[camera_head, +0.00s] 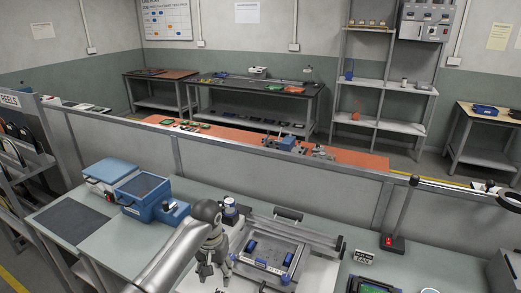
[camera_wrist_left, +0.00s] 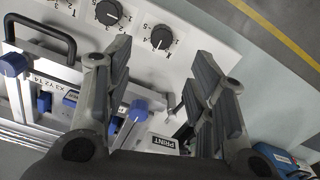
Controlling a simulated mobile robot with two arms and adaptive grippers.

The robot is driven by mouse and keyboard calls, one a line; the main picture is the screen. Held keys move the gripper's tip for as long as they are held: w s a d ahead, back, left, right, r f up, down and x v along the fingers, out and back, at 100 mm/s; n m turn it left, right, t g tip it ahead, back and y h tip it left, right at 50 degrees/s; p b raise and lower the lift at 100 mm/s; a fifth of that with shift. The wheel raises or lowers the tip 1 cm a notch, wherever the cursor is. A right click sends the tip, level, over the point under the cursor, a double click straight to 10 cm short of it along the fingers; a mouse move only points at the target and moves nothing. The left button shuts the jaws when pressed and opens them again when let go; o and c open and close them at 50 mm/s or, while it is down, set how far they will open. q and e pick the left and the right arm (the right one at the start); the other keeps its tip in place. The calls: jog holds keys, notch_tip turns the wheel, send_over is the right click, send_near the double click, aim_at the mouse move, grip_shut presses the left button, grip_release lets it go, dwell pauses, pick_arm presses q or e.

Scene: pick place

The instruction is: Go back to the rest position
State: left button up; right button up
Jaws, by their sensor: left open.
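My left gripper (camera_head: 207,268) hangs at the end of my left arm, over the left side of a white printer-like machine on the bench. In the left wrist view my left gripper (camera_wrist_left: 165,75) has its two fingers spread wide apart, with nothing between them. Below the fingers in that view lie the machine's white panel (camera_wrist_left: 190,18) with dials, and blue knobs (camera_wrist_left: 136,108). The head view shows the machine's framed bed (camera_head: 268,262) with blue clamps just right of the gripper. My right gripper is in neither view.
Blue boxy devices (camera_head: 143,196) stand on the bench to the left, by a dark mat (camera_head: 68,220). A low grey partition (camera_head: 290,185) runs behind the bench. Bare bench top (camera_head: 425,262) shows at right.

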pick_arm(q)
jog(key=s+d+f+m+t+h, duration=0.15)
jog(key=s+f, duration=0.25)
jog(key=s, duration=0.4)
jog(key=s+d+f, duration=0.2)
jog(key=s+f, duration=0.2)
jog(key=s, duration=0.3)
jog(key=s+a+r+t+y, duration=0.1)
jog(key=s+a+r, duration=0.25)
jog(key=s, duration=0.55)
jog(key=s+a+r+t, duration=0.1)
jog(key=s+a+r, duration=0.25)
jog(key=s, duration=0.45)
notch_tip(320, 180, down, 35)
jog(key=s+g+b, duration=0.1)
jog(key=s+b, duration=0.1)
jog(key=b, duration=0.4)
jog(key=s+a+f+g+b, duration=0.1)
jog(key=s+a+f+b, duration=0.2)
jog(key=s+f, duration=1.3)
notch_tip(320, 180, down, 3)
jog(key=shift+s+a+f+b, duration=0.15)
jog(key=shift+s+b, duration=0.2)
jog(key=shift+b, duration=0.55)
